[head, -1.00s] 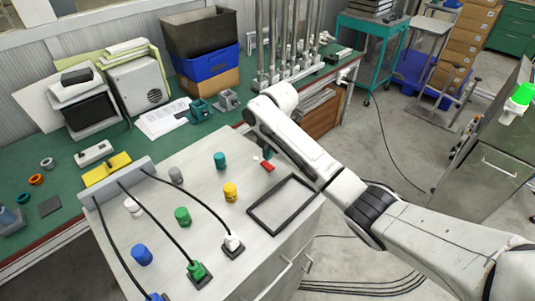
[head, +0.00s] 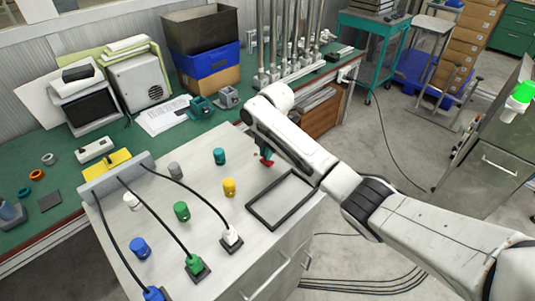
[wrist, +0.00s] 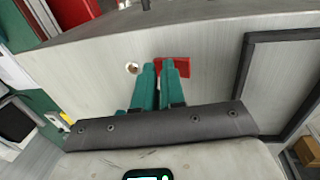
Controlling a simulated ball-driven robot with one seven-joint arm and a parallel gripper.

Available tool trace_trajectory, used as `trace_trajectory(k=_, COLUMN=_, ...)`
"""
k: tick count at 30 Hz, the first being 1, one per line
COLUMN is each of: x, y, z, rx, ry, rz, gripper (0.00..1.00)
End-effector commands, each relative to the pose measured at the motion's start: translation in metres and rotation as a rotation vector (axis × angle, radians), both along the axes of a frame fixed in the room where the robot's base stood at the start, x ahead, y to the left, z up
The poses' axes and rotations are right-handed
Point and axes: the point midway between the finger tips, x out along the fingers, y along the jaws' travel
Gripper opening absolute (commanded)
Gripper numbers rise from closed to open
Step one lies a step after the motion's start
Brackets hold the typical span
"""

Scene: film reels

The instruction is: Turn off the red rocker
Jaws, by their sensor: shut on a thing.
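The red rocker (head: 268,163) is a small red piece on the light grey cabinet top, near its back right edge. In the head view it is partly covered by my gripper. The red rocker (wrist: 183,67) also shows in the wrist view, just past and to the right of my teal fingertips. My gripper (wrist: 158,66) points down at the top with its fingers close together, shut on the red rocker at its left part. The exact contact is hidden. A small round brass-and-white fitting (wrist: 132,68) sits left of the fingers.
A black rectangular frame (head: 250,213) lies right of the rocker. Teal (head: 219,156), yellow (head: 229,187), green (head: 181,210), grey and blue knobs stand on the top. Black cables run from a grey bar (head: 115,180) to plugs at the front. A green bench (head: 70,150) lies behind.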

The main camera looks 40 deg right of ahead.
Motion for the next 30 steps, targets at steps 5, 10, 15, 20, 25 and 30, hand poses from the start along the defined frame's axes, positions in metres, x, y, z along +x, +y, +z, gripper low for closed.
trace_trajectory(k=5, x=-0.004, y=0.0, z=-0.005, rx=0.005, ry=0.003, rz=-0.003, gripper=0.0)
trace_trajectory(k=10, x=-0.011, y=0.0, z=-0.003, rx=0.004, ry=0.005, rz=-0.003, gripper=0.0)
trace_trajectory(k=15, x=-0.017, y=0.0, z=-0.003, rx=0.004, ry=0.005, rz=-0.003, gripper=0.0)
trace_trajectory(k=20, x=-0.018, y=0.0, z=-0.003, rx=0.003, ry=0.003, rz=-0.002, gripper=0.0)
trace_trajectory(k=25, x=-0.017, y=0.0, z=-0.003, rx=0.003, ry=0.002, rz=-0.002, gripper=0.0)
trace_trajectory(k=30, x=-0.015, y=0.002, z=0.004, rx=0.003, ry=0.001, rz=0.0, gripper=0.0)
